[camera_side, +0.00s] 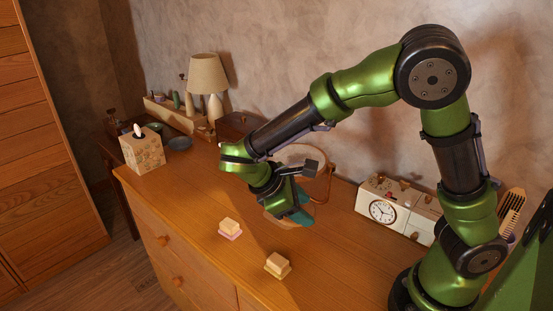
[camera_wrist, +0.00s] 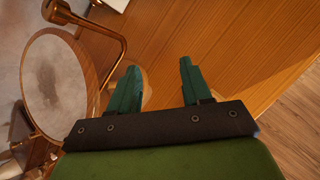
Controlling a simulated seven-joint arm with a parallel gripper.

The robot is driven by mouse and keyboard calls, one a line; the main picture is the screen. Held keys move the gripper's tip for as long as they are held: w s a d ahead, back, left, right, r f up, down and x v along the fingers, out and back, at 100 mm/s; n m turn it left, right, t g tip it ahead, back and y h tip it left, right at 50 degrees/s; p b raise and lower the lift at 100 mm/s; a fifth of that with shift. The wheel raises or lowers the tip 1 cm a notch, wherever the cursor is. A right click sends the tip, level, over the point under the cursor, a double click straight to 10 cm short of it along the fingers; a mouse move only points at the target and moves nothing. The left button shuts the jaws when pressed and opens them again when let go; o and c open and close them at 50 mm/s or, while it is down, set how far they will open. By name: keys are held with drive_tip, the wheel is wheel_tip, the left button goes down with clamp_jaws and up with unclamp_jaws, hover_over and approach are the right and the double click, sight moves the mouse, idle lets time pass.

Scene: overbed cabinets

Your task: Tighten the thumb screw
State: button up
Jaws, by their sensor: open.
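A round tilting mirror (camera_wrist: 55,75) in a copper-coloured frame stands left of my gripper in the wrist view. A copper rod (camera_wrist: 98,22) beside it carries a dark angular piece (camera_wrist: 60,10), which may be the thumb screw, but I cannot be sure. In the side view the mirror frame (camera_side: 329,173) is partly behind my wrist. My gripper (camera_wrist: 159,68) points down over the wooden top, its teal fingers apart and nothing visibly held. In the side view my gripper (camera_side: 301,218) is low beside the mirror. A pale round shape under the fingers is mostly hidden.
On the wooden cabinet top (camera_side: 200,190) are two small blocks, one on a pink base (camera_side: 230,229) and one on a yellow base (camera_side: 277,265). A white clock (camera_side: 383,211) stands right, a tissue box (camera_side: 143,150) and lamp (camera_side: 208,75) left.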

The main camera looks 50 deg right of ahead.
drive_tip(key=s+r+m+t+y, duration=0.6)
drive_tip(key=r+m+t+y, duration=0.2)
drive_tip(key=r+m+y, duration=0.45)
drive_tip(key=m+y, duration=1.2)
drive_tip(key=m, duration=0.5)
hover_over(329, 165)
drive_tip(key=d, duration=0.2)
drive_tip(key=f, duration=0.2)
drive_tip(key=a+f, duration=0.1)
drive_tip(key=f, duration=0.1)
drive_tip(key=a+f, duration=0.1)
drive_tip(key=f, duration=0.2)
drive_tip(key=shift+w+a, duration=0.15)
drive_tip(key=shift+a, duration=0.4)
